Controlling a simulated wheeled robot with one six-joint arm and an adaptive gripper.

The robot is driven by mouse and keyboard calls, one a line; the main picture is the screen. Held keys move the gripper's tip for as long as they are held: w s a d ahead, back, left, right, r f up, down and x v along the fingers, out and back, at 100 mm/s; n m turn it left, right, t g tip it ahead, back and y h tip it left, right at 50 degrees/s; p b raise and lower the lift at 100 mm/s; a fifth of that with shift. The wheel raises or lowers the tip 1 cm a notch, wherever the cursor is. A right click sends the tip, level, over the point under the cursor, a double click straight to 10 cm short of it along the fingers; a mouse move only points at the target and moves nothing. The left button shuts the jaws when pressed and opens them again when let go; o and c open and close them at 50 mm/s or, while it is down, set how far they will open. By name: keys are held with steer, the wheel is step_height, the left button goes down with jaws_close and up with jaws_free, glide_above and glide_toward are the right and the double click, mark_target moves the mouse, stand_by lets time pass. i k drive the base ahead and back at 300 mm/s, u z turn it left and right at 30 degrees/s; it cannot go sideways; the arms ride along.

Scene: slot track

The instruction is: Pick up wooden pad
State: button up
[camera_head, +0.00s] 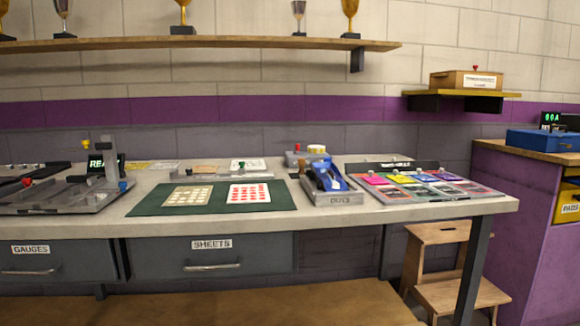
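I cannot make out for certain which thing is the wooden pad. A tan, gridded piece (188,196) lies flat on the left of the dark green mat (222,207), beside a white sheet with red marks (248,193). A small brownish flat thing (205,169) lies behind the mat, too small to tell. A yellow bin (567,207) with a label that seems to read PADS is at the far right, cut off by the frame edge; its inside is hidden. My gripper is not in view.
The bench (420,209) also carries a grey fixture (60,200) at left, a grey tray with a blue tool (328,180), and a rack of coloured cards (415,183). A wooden step stool (440,265) stands under its right end. A purple cabinet (515,235) is at right.

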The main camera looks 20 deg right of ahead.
mark_target(301, 162)
steer(key=i, duration=0.35)
steer(key=z, duration=0.7)
